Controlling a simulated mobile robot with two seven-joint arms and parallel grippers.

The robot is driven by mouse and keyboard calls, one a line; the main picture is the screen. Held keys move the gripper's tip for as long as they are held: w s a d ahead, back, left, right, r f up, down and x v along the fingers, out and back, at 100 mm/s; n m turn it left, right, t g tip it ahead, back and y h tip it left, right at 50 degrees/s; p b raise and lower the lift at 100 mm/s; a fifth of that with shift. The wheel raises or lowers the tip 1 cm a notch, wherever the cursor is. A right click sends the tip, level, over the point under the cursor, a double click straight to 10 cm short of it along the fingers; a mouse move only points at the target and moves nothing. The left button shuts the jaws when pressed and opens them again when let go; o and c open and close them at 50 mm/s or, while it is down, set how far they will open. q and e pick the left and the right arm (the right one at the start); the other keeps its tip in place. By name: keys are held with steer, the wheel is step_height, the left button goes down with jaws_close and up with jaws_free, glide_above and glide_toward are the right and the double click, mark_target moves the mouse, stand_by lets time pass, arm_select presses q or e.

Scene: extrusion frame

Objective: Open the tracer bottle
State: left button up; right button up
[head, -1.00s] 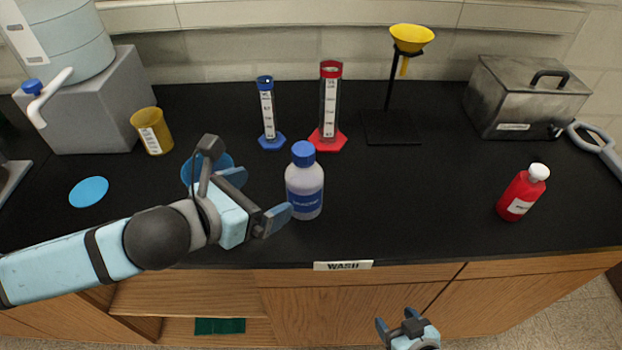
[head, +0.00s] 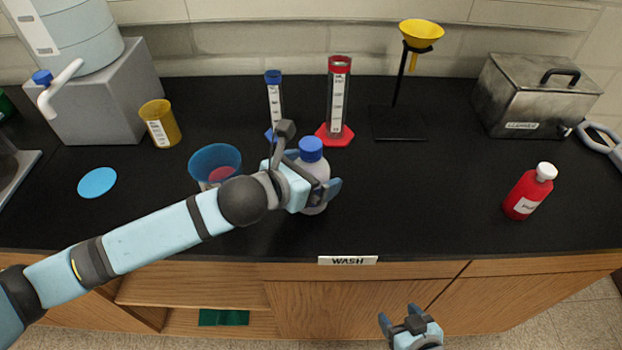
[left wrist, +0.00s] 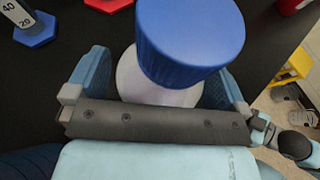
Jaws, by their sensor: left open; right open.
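A pale bottle with a blue screw cap (head: 311,149) stands upright on the black bench; its blue label is hidden behind my left gripper. In the left wrist view the blue cap (left wrist: 190,40) is on the bottle. My left gripper (head: 314,172) is open, with its fingers on either side of the bottle body below the cap; I cannot tell whether they touch it. A red bottle with a white cap (head: 527,193) stands at the right; its label is too small to read. My right gripper (head: 400,317) is open and empty in front of the bench.
The bench between both bottles is clear.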

arm_select(q)
steer(key=shift+c, duration=0.2)
steer(key=c, duration=1.1)
steer(key=shift+o, duration=0.2)
steer(key=shift+r, duration=0.1)
step_height(320, 180, up, 20)
steer(key=p, duration=0.1)
steer(key=o, duration=0.5)
steer(key=c, duration=0.7)
